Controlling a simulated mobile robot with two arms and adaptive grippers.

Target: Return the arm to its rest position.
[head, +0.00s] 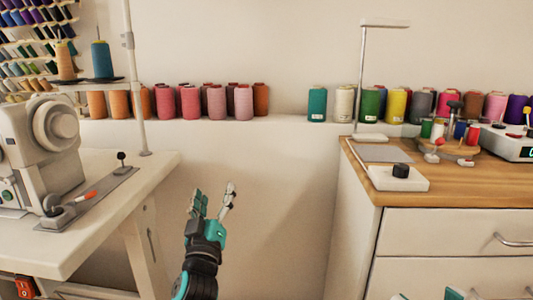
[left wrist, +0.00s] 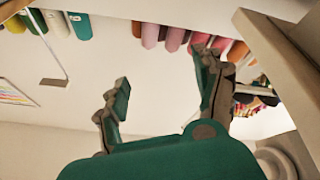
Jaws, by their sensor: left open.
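My left gripper (head: 214,192) is raised in the gap between the sewing table and the wooden-topped cabinet in the head view. Its teal and dark fingers point up and are spread apart, with nothing between them. In the left wrist view the same gripper (left wrist: 163,68) shows its two fingers apart and empty in front of a pale wall. Only small teal tips of my right gripper (head: 428,295) show at the bottom edge of the head view, in front of the cabinet drawers, and their opening cannot be made out.
The sewing table (head: 120,210) with a sewing machine (head: 45,140) stands left. Thread cones (head: 190,102) line the wall ledge. The gap between the furniture looks clear.

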